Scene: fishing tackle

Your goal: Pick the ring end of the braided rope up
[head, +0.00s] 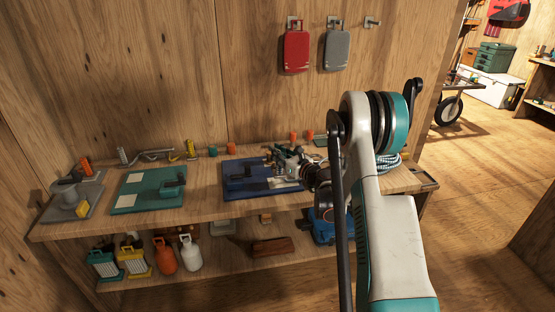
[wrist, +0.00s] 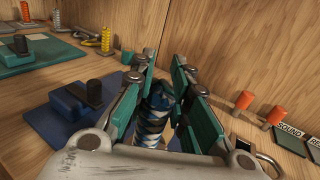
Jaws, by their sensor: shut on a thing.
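The braided rope shows in the wrist view as a thick blue, white and black length (wrist: 154,118) between the teal finger pads. My gripper (wrist: 162,72) is shut on this part of it, above the dark blue board (wrist: 70,125). I cannot make out a ring there; the fingers and palm hide part of the rope. In the head view my gripper (head: 286,162) is over the right side of the blue board. A blue-and-white rope coil (head: 392,162) shows on the bench at the right, partly behind my arm.
A green board (head: 140,200) and a grey board (head: 60,212) lie to the left on the wooden bench. Orange cylinders (wrist: 277,115) and small labelled plates (wrist: 289,138) line the back right. The wooden wall stands close behind.

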